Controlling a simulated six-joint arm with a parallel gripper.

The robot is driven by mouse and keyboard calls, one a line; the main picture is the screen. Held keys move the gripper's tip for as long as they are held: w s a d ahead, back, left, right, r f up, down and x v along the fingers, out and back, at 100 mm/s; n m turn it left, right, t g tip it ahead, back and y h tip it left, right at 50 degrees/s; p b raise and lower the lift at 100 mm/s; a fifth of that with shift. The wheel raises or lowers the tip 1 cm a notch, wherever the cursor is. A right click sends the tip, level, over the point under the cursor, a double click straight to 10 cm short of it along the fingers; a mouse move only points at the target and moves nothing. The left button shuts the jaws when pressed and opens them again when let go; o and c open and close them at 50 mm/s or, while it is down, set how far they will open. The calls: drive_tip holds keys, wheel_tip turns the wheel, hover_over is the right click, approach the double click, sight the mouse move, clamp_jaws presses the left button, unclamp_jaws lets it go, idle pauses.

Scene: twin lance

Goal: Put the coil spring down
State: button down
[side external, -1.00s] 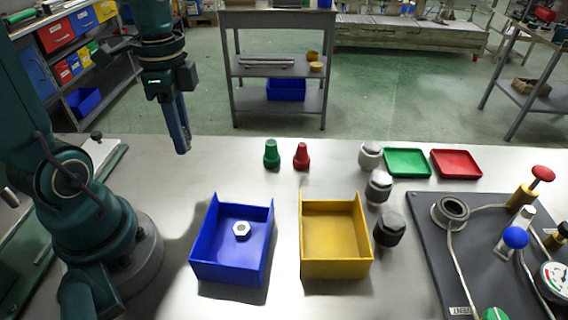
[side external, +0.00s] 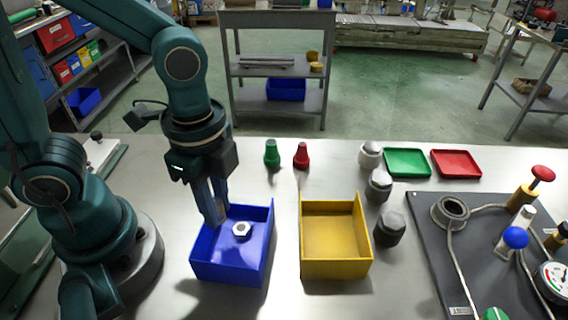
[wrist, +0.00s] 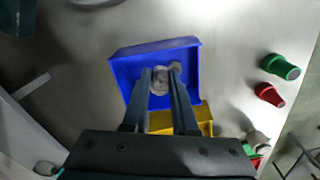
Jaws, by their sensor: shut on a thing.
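My gripper (side external: 216,222) points down at the left part of the blue bin (side external: 262,255). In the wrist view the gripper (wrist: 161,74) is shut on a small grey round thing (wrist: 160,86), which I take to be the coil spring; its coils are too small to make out. In the side view the held thing is hidden by the fingers or the bin. A silvery hex nut (side external: 242,231) lies on the bin floor, right of the fingertips. I cannot tell whether the held thing touches the floor.
A yellow bin (side external: 336,270) stands right of the blue one. Green (side external: 272,155) and red (side external: 301,156) pegs stand behind the bins. Several dark and grey hex-headed parts (side external: 389,229) stand to the right, near green (side external: 407,162) and red (side external: 455,163) trays and a fitted panel (side external: 470,260).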

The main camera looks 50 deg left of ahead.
sight(236, 259)
drive_tip(key=d, duration=0.1)
drive_tip(key=d+f, duration=0.2)
drive_tip(key=shift+s+d+f, duration=0.1)
drive_tip(key=shift+s+d, duration=0.2)
drive_tip(key=shift+s, duration=0.05)
drive_tip(key=shift+f, duration=2)
drive_tip(key=shift+f, duration=0.2)
drive_tip(key=c, duration=1)
unclamp_jaws()
drive_tip(key=shift+r, duration=0.15)
wheel_tip(236, 259, up, 11)
drive_tip(key=a+r+n+t, duration=0.1)
drive_tip(key=a+n+t, duration=0.1)
drive_tip(key=n, duration=0.2)
drive_tip(key=w+a+r+n+t, duration=0.1)
drive_tip(key=a+n, duration=0.2)
drive_tip(key=n, duration=0.1)
drive_tip(key=a+r+n+t, duration=0.1)
drive_tip(key=a+n+t, duration=0.1)
drive_tip(key=n, duration=0.3)
drive_tip(key=shift+w+a+r+t, duration=0.15)
drive_tip(key=shift+a+r+t, duration=0.2)
drive_tip(key=shift+a, duration=0.35)
